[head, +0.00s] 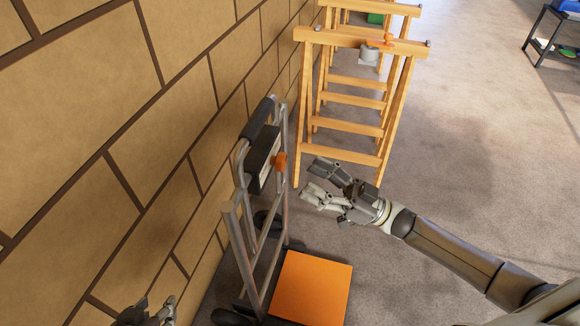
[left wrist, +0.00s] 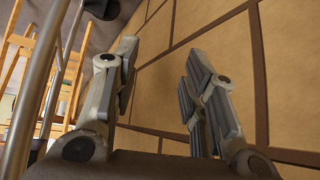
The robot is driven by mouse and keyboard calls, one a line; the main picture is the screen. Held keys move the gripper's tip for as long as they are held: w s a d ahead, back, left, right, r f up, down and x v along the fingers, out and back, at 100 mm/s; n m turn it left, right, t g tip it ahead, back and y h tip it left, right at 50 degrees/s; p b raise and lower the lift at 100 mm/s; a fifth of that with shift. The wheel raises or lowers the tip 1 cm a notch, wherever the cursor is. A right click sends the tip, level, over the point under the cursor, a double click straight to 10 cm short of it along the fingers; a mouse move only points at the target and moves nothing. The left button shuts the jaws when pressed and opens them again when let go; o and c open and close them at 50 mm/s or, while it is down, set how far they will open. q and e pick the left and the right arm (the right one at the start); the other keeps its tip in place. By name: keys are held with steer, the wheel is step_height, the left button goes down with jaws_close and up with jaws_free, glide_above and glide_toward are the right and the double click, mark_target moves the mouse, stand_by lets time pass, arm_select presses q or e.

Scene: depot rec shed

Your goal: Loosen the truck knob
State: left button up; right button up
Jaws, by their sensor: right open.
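The hand truck (head: 232,228) stands upright against the brick wall, with a grey metal frame and a black grip. Its orange knob (head: 279,160) sits on the side of a dark box-like part near the top of the frame. My right gripper (head: 319,179) is open and empty, a short way right of the knob and apart from it. My left gripper (head: 156,312) is low at the bottom edge, partly cut off, left of the truck. In the left wrist view its fingers (left wrist: 160,85) are spread with nothing between them, close to the wall; truck tubing shows at left.
An orange square surface (head: 311,288) lies at the truck's foot. Wooden trestles (head: 347,100) stand beyond, one bearing a small grey item (head: 369,55) and an orange piece. The brick wall (head: 110,110) bounds the left. Open floor lies to the right.

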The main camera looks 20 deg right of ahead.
mark_target(285, 164)
steer(key=x, duration=0.6)
steer(key=shift+w+a, duration=0.2)
arm_select(q)
steer(key=shift+w+d+r+t, duration=0.15)
steer(key=shift+w+r+t, duration=0.1)
steer(key=shift+w, duration=0.2)
steer(key=shift+w+d+r+t, duration=0.15)
steer(key=shift+w+r, duration=0.1)
steer(key=shift+w, duration=0.15)
arm_select(e)
steer(key=c, duration=1)
steer(key=shift+c, duration=0.2)
